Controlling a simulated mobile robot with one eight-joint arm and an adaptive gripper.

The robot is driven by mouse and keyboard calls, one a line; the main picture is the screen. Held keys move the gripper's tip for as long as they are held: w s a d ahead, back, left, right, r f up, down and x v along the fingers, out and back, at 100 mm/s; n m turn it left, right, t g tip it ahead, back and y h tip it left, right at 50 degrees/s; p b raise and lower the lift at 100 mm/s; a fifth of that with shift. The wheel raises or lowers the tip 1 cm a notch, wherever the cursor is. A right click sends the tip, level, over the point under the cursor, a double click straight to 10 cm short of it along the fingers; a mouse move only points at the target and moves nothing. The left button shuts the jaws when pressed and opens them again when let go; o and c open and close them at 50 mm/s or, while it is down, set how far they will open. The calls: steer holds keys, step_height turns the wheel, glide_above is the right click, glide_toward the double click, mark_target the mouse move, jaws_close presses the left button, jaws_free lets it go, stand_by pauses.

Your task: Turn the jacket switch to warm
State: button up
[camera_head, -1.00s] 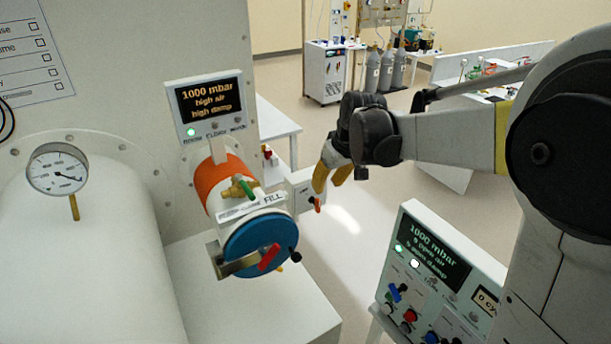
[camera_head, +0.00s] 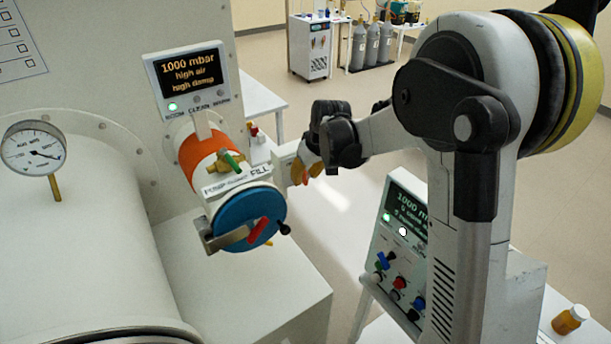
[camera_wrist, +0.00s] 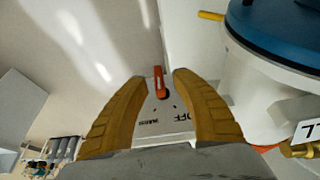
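The jacket switch is an orange lever (camera_wrist: 158,80) on a small pale plate (camera_wrist: 160,126) in the wrist view. The plate carries upside-down lettering, "OFF" to the right and a small word, probably "WARM", to the left. The lever points up in the picture, away from the lettering. My gripper (camera_wrist: 158,76) is open, with one yellow finger on each side of the lever; I see no clear contact. In the head view my gripper (camera_head: 306,174) is in front of the switch box (camera_head: 285,165) and hides the lever.
The blue round port door (camera_head: 248,204) with a red handle is close left of my gripper. A display (camera_head: 190,80) stands above the orange collar (camera_head: 202,157). A control panel (camera_head: 385,250) stands lower right, an amber bottle (camera_head: 570,320) at far right. Open floor lies beyond.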

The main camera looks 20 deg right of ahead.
jaws_close()
steer(key=shift+d+y, duration=0.1)
steer(key=shift+y, duration=0.2)
steer(key=shift+d+f+m+g+y+b, duration=0.2)
steer(key=shift+m+g+y+b, duration=0.15)
steer(key=shift+y+b, duration=0.7)
steer(key=shift+w+d+m+g+y+b, duration=0.1)
steer(key=shift+m+g+y+b, duration=0.2)
steer(key=shift+y+b, duration=0.75)
steer(key=shift+r+y, duration=0.1)
steer(key=shift+y, duration=0.3)
jaws_free()
